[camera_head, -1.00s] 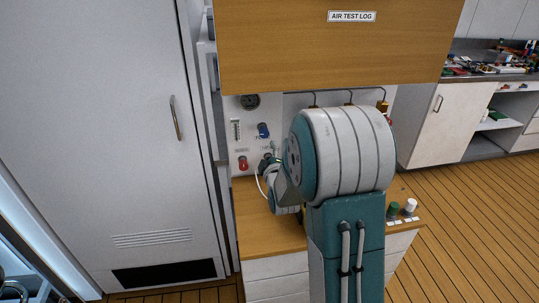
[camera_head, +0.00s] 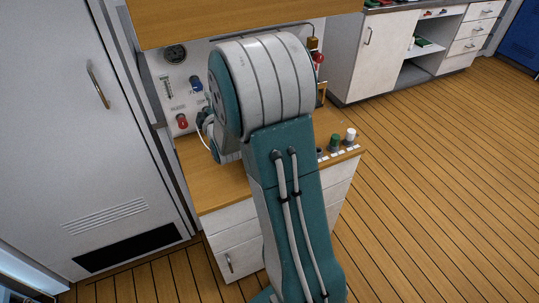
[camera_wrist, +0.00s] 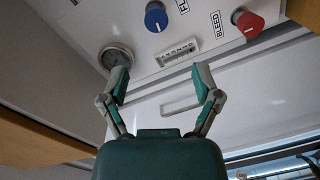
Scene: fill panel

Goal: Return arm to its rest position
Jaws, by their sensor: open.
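My arm (camera_head: 295,215), teal and white, stands folded in front of the fill panel in the head view and hides much of it. My gripper (camera_wrist: 162,82) is open and empty in the wrist view, its two fingers spread apart. It faces the panel, with a round gauge (camera_wrist: 115,57) beside the left finger and a level scale (camera_wrist: 178,52) beyond the gap between the fingers. In the head view the arm largely hides the gripper.
The panel has a blue knob (camera_head: 196,84) and a red knob (camera_head: 181,121). A wooden counter (camera_head: 209,187) lies below, with green (camera_head: 335,140) and white (camera_head: 350,134) capped items at its right. A grey door (camera_head: 60,130) is at left; open plank floor (camera_head: 430,190) at right.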

